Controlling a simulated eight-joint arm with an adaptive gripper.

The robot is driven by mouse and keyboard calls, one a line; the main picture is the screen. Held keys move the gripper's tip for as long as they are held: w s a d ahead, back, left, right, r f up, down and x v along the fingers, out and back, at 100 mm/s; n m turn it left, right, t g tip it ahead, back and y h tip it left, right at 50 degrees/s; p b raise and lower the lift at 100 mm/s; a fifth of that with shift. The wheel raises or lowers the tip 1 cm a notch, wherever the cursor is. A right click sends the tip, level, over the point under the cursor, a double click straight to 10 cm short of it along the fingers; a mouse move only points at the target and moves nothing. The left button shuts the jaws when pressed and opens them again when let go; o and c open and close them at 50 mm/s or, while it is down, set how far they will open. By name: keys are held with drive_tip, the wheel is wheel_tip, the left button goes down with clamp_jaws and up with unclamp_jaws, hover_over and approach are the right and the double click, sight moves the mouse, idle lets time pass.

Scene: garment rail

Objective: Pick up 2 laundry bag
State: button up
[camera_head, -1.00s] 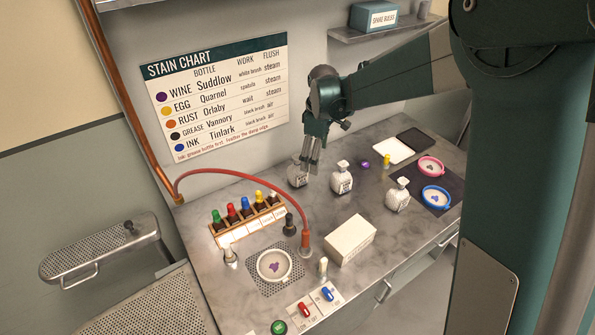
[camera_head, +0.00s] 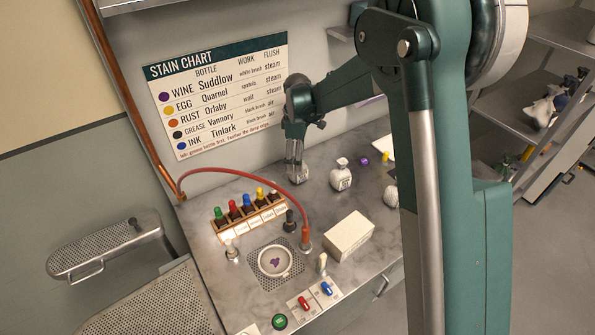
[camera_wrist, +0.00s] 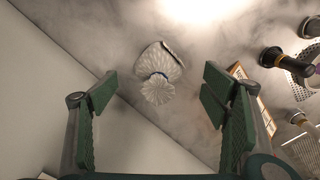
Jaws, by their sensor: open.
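Several small white laundry bags with gathered necks stand on the grey marbled counter. One bag (camera_head: 301,174) is at the back left, right by my gripper (camera_head: 295,162) and partly covered by it. A second bag (camera_head: 341,176) stands to its right, with dark print too small to read. A third bag (camera_head: 391,196) is mostly hidden behind my arm. In the wrist view, one bag (camera_wrist: 160,72) lies ahead, roughly between my spread green finger pads (camera_wrist: 163,105). Its tied neck points toward me. My gripper is open and holds nothing.
A rack of coloured-top bottles (camera_head: 247,215), a red hose (camera_head: 240,175), a white box (camera_head: 348,236) and a round dish (camera_head: 275,262) occupy the counter front and left. Small purple (camera_head: 364,160) and yellow (camera_head: 386,157) items lie beyond the second bag. The wall with the stain chart (camera_head: 220,95) is close behind.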

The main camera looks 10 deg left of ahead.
drive_tip(key=shift+f, duration=1.3)
drive_tip(key=shift+w+f, duration=0.15)
drive_tip(key=shift+f, duration=2.45)
drive_tip(key=c, duration=1)
